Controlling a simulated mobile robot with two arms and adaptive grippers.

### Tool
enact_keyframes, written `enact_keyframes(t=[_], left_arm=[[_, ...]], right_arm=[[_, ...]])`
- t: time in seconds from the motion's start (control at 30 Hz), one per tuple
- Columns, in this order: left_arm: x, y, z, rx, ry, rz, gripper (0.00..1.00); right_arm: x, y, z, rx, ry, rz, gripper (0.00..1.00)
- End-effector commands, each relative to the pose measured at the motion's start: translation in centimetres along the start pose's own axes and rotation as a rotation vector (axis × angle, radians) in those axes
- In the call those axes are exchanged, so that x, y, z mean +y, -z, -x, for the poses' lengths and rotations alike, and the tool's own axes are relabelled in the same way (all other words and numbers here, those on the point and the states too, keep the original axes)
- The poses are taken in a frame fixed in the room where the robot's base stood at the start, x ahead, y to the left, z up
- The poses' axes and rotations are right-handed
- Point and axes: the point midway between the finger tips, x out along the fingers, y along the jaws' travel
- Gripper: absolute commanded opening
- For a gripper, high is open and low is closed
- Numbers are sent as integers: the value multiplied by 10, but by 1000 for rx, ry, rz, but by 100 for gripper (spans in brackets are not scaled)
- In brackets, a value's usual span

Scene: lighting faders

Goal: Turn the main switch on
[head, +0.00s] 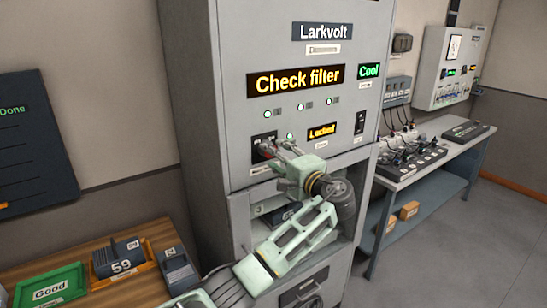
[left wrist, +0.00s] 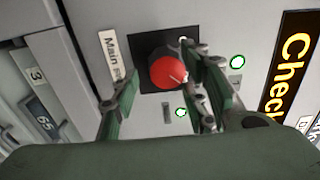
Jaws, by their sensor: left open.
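The main switch is a red round knob (left wrist: 168,72) on a black square plate (left wrist: 146,46), beside a white label reading "Main". In the head view the switch plate (head: 257,140) is on the front of the tall grey Larkvolt cabinet (head: 232,100), partly hidden by my gripper. My left gripper (head: 272,153) is right at the switch. In the left wrist view its open fingers stand to either side of the knob, the right one close to it. I cannot tell whether either finger touches it. My right gripper is not in view.
The cabinet shows lit "Check filter" (head: 296,80), "Cool" (head: 369,71) and "Locked" (head: 322,130) displays. A black rocker switch (head: 360,122) is to the right. A wooden table (head: 140,285) with trays is at lower left; a bench (head: 436,146) with devices stands right.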

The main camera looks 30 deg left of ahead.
Motion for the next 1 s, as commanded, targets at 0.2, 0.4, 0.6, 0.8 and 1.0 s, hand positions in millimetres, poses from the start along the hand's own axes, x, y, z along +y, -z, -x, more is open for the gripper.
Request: enact_keyframes(t=[0.2,0.4,0.6,0.8,1.0], left_arm=[[2,1,48,5,-4,0,42],[2,1,86,4,-5,0,42],[2,0,105,2,-3,-3,42],[2,0,108,0,-3,-3,42],[2,0,108,0,-3,-3,42]], right_arm=[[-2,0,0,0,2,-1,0],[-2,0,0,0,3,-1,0],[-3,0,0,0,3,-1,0],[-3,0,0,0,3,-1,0],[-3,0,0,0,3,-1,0]])
